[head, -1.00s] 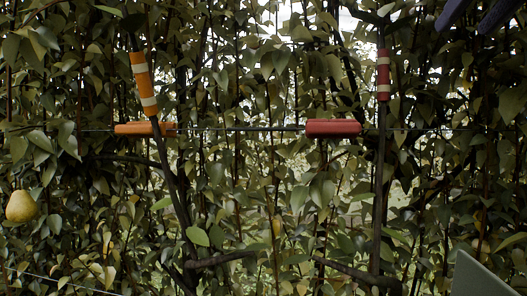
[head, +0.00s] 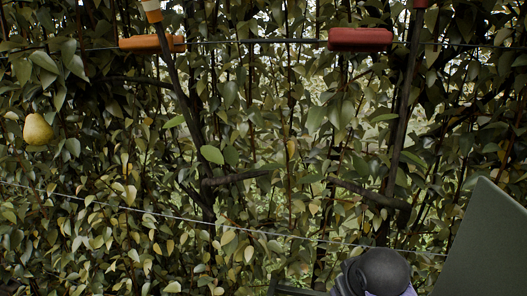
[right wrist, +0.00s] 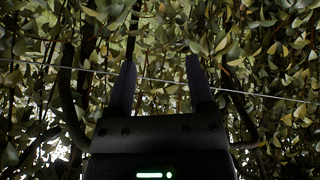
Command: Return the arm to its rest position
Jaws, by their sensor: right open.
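My right gripper (right wrist: 160,85) shows in the right wrist view with its two dark fingers spread apart and nothing between them. Leaves and a thin wire lie beyond the fingertips. In the head view a dark rounded part of my arm shows at the bottom, right of centre; the gripper's fingers are not seen there. My left gripper is in neither view. A yellow-green pear (head: 38,129) hangs among the leaves at the left of the head view, far from the arm.
A dense leafy hedge fills the view. An orange block (head: 150,43) and a red block (head: 360,39) sit along the upper wire. A lower wire (head: 150,213) crosses the foliage. Dark branches (head: 240,177) run across the middle. A grey-green panel (head: 485,245) stands at lower right.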

